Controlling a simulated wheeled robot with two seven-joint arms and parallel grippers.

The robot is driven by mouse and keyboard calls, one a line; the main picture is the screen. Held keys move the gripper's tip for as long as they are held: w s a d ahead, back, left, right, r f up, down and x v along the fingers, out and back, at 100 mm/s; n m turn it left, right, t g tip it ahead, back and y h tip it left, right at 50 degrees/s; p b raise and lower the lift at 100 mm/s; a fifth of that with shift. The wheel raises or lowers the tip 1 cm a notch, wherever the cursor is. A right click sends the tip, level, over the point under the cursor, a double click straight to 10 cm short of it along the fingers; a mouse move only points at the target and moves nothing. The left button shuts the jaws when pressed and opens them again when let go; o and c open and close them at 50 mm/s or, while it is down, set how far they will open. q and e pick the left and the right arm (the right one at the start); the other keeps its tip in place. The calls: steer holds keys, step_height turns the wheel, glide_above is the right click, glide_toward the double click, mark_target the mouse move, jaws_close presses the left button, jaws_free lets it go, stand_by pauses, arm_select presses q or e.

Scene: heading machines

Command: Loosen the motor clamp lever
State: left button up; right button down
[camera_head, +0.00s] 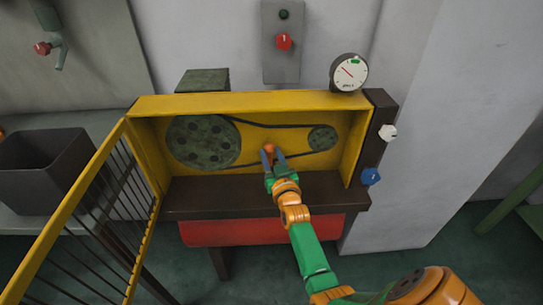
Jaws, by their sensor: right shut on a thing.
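The motor clamp lever shows as an orange-red knob (268,148) inside the yellow housing (220,103), between the two pulleys and close to the belt. My right gripper (270,158) reaches into the housing from the lower right and is shut on this knob. The fingers cover the lower part of the lever, so its shaft and angle are hidden. My left gripper is not in view.
A large green pulley (203,142) and a small one (322,138) carry a dark belt (270,125). The barred yellow guard door (85,215) stands open at left. A dark bin (45,170) is beyond it. A gauge (349,72) tops the housing's right corner.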

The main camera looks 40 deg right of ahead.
mark_target(290, 152)
steer(key=shift+f, duration=0.15)
steer(key=s+d+f+m+b, duration=0.1)
steer(key=m, duration=0.2)
steer(key=d+m+h+b, duration=0.1)
steer(key=d+m+b, duration=0.1)
steer(key=m, duration=0.1)
steer(key=s+d+f+m+t+b, duration=0.1)
steer(key=m+b, duration=0.1)
steer(key=m, duration=0.1)
steer(key=shift+s+d+f+m+h, duration=0.2)
steer(key=shift+s+f+m+h, duration=0.1)
steer(key=shift+s+f+h, duration=0.1)
steer(key=shift+s+d+f+m+h+b, duration=0.1)
steer(key=shift+d+f+m+h+b, duration=0.15)
steer(key=shift+m+b, duration=0.45)
steer(key=shift+s+d+f+m+h+b, duration=0.1)
steer(key=shift+d+f+m+h+b, duration=0.2)
steer(key=shift+m, duration=0.7)
steer(key=shift+a, duration=0.1)
steer(key=c, duration=0.8)
jaws_free()
steer(key=shift+o, duration=0.2)
steer(key=shift+s, duration=0.1)
